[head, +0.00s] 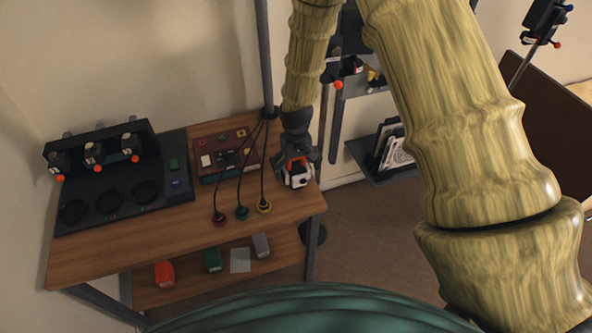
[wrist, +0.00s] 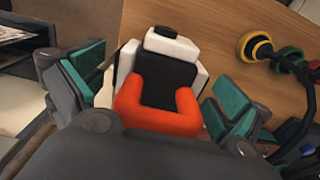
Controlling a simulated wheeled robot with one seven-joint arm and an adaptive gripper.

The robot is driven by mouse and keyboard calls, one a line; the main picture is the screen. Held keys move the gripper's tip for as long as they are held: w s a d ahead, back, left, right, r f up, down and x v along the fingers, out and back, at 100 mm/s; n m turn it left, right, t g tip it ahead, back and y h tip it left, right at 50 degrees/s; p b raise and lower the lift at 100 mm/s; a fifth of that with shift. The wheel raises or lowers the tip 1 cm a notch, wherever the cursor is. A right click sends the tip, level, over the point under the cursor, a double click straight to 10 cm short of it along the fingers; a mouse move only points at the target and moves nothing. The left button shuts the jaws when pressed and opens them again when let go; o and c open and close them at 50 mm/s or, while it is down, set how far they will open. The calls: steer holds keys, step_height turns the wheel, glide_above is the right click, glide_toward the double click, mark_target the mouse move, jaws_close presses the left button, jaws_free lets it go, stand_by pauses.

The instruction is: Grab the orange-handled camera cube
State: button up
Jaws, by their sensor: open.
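The orange-handled camera cube (wrist: 190,60) is white with a dark centre and an orange U-shaped handle (wrist: 155,118). In the wrist view it lies between the two teal-padded fingers of my gripper (wrist: 158,90). The fingers are spread, with a visible gap on the right; the left finger is close to the white side, and I cannot tell whether it touches. In the head view my gripper (head: 297,163) is above the table's right end, with the cube (head: 298,181) at its fingertips. The gripper hides part of the cube there.
Three cables with coloured ring ends (head: 242,212) hang left of the gripper over the wooden table (head: 130,240). A dark red panel box (head: 225,150) and a black station (head: 130,195) with round wells stand farther left. A lower shelf (head: 200,284) holds several coloured blocks.

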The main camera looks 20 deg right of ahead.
steer(key=shift+f, duration=0.2)
steer(key=c, duration=1.3)
steer(key=shift+c, duration=1.1)
steer(key=shift+w+r, duration=0.1)
steer(key=shift+r, duration=0.05)
